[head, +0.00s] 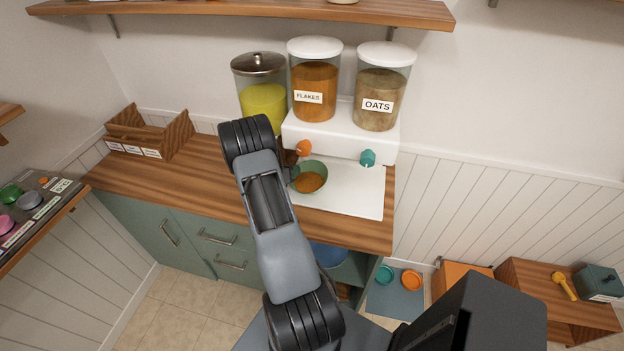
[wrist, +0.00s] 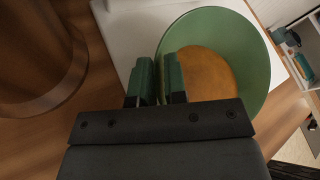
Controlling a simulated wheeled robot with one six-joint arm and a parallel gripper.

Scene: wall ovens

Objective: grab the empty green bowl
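A green bowl (head: 320,169) stands on the white tray below the dispensers, at the orange knob. It is not empty: brown flakes cover its bottom. In the wrist view the bowl (wrist: 252,50) fills the upper right, with the brown contents inside. My gripper (wrist: 158,80) is at the bowl's left wall, one green-padded finger outside and one inside. The pads are close together with the wall between them, so it looks shut on the wall. In the head view my arm hides most of the gripper. Another green bowl-like item (head: 10,194) sits on the left shelf.
The flakes dispenser (head: 314,94) and oats dispenser (head: 381,100) stand behind the bowl on a white base. A lidded yellow jar (head: 262,100) and wooden box (head: 150,137) are to the left. The white tray (head: 355,195) is clear right of the bowl.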

